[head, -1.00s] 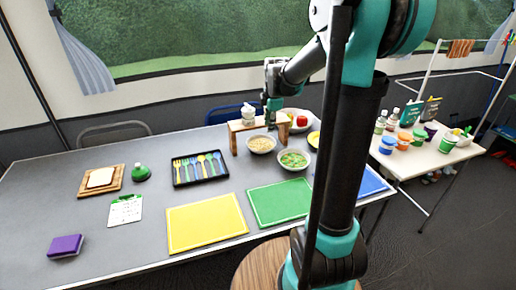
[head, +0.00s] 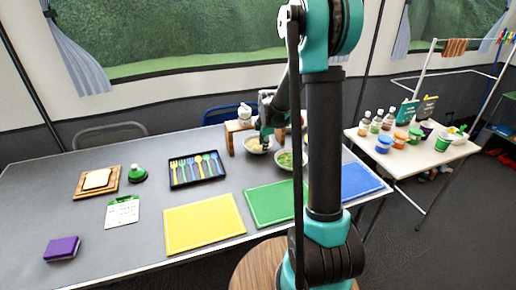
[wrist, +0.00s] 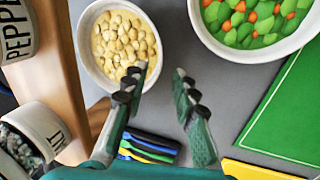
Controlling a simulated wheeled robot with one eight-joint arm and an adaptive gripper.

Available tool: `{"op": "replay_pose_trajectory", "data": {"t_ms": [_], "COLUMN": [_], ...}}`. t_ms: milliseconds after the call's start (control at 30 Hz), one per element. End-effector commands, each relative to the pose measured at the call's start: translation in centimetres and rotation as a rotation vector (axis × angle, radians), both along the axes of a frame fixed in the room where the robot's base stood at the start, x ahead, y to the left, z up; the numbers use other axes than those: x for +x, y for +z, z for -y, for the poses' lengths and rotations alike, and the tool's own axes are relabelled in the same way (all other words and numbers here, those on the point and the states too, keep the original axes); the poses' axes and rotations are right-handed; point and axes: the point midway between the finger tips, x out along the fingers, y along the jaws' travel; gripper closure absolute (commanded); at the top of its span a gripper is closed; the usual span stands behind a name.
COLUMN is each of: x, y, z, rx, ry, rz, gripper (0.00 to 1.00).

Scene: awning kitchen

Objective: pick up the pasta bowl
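The pasta bowl (wrist: 82,52), a white bowl of beige shell-like pieces, stands on the grey table at the upper left of the wrist view. It also shows in the head view (head: 252,148), partly covered by my gripper (head: 266,138). In the wrist view my gripper (wrist: 159,80) is open, with nothing between its fingers. Its left fingertip overlaps the bowl's right rim in the picture; the right fingertip is outside the bowl, over bare table. I cannot tell whether the left finger touches the bowl.
A bowl of green and orange vegetables (wrist: 250,58) stands close by on the right. A wooden stand (wrist: 62,80) with pepper (wrist: 18,32) and salt (wrist: 38,128) pots is close on the left. A utensil tray (head: 196,183) and green mat (head: 272,204) lie nearby.

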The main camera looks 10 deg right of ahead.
Motion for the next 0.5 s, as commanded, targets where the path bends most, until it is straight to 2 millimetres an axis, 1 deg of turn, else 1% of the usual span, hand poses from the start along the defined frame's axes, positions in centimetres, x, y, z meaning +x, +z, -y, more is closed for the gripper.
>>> {"op": "replay_pose_trajectory", "data": {"t_ms": [100, 200, 333, 500], "x": [0.6, 0.9, 1.2, 1.2], "y": [-1.6, -2.7, -3.4, -3.6], "z": [0.1, 0.0, 0.0, 0.0], "rx": [0.0, 0.0, 0.0, 0.0], "ry": [0.0, 0.0, 0.0, 0.0], "rz": [0.0, 0.0, 0.0, 0.0], "gripper": [0.72, 0.72, 0.72, 0.72]}}
